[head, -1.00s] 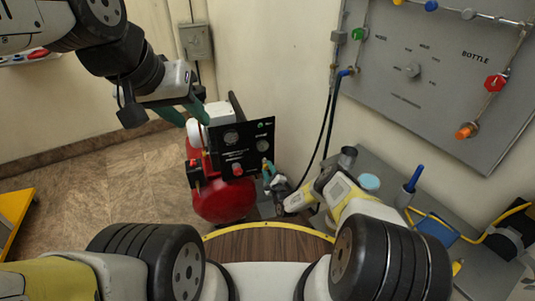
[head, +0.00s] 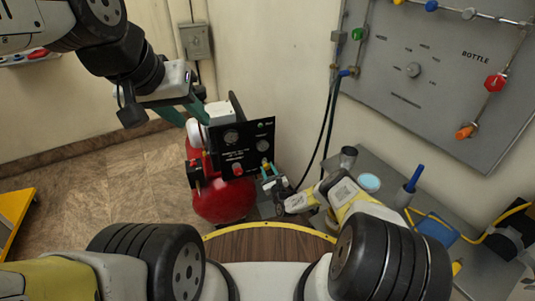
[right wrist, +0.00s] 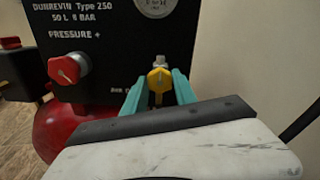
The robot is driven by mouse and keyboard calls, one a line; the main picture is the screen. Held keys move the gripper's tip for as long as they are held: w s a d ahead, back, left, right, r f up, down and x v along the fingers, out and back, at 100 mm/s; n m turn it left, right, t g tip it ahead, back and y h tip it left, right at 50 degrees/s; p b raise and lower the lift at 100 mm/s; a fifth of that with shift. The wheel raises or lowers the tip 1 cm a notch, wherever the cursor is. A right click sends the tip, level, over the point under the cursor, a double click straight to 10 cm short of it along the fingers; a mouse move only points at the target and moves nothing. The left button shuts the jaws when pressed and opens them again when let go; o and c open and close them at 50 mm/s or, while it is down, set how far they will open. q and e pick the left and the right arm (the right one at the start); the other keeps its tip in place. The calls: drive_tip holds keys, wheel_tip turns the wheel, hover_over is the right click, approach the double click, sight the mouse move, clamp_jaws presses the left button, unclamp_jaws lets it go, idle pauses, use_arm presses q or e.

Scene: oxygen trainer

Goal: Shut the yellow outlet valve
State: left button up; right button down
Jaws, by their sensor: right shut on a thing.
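The yellow outlet valve (right wrist: 160,82) sits on a brass fitting at the lower right of the compressor's black panel (right wrist: 110,50). In the right wrist view its yellow handle stands between my teal fingertips. In the head view the valve is small and partly hidden by my right gripper (head: 268,172). My right gripper (right wrist: 158,88) is shut on the valve handle. My left gripper (head: 186,112) is open and empty, with its fingers apart near the compressor's upper left.
The red compressor tank (head: 222,200) stands below the panel near the wall. A red knob (right wrist: 69,69) is left of the valve. A grey bench (head: 385,185) with a blue-handled tool (head: 413,180) is at right. A grey bottle board (head: 440,75) hangs above. Dark hoses (head: 329,120) run down the wall.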

drive_tip(key=shift+f, duration=0.1)
idle(0.4)
drive_tip(key=c, duration=1)
unclamp_jaws()
drive_tip(key=shift+s, duration=0.1)
drive_tip(key=v, duration=0.7)
drive_tip(key=shift+s, duration=0.3)
drive_tip(key=shift+s+d, duration=0.1)
drive_tip(key=shift+s, duration=0.05)
